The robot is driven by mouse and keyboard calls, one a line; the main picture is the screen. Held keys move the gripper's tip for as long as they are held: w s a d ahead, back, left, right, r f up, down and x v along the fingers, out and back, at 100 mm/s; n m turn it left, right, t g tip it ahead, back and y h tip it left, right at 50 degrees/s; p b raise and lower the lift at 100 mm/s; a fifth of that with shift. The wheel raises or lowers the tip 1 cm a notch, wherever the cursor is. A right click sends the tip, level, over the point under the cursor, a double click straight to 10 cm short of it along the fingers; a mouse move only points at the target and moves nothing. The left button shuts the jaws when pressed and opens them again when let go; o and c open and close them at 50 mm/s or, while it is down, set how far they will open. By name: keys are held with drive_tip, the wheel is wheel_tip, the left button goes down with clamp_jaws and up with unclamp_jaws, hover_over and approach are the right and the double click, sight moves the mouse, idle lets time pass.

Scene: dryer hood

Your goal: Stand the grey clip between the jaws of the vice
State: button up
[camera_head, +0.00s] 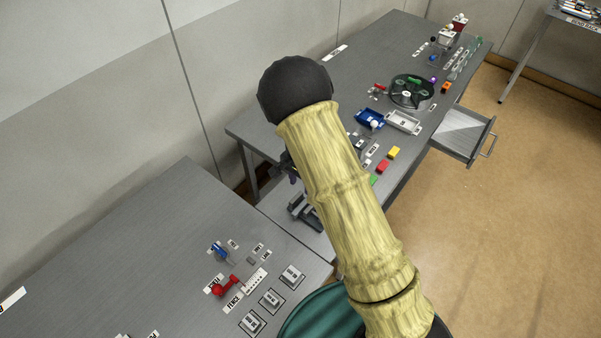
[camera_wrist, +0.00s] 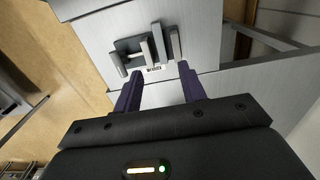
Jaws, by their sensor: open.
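The vice (camera_wrist: 133,45) is a grey block with raised upright parts on a light grey bench top, beyond my fingertips in the wrist view. A small label lies at its near side. Separate-looking grey upright pieces (camera_wrist: 175,43) stand at its right; I cannot tell whether one is the grey clip. In the head view the vice (camera_head: 302,212) is partly hidden behind my arm. My gripper (camera_wrist: 159,70) has two purple fingers spread apart with nothing between them. It is above the bench, short of the vice in the wrist view.
A lower bench section holds the vice between two grey tables. The near table carries a red piece (camera_head: 226,287), a blue piece (camera_head: 219,249) and labelled pads (camera_head: 271,299). The far table holds blue and white trays (camera_head: 403,122), a round dark dish and coloured blocks. A drawer (camera_head: 463,134) stands open at right.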

wheel_tip(320, 180, up, 5)
drive_tip(key=shift+r+b, duration=0.2)
drive_tip(key=shift+b, duration=0.2)
drive_tip(key=shift+s, duration=0.1)
idle(0.7)
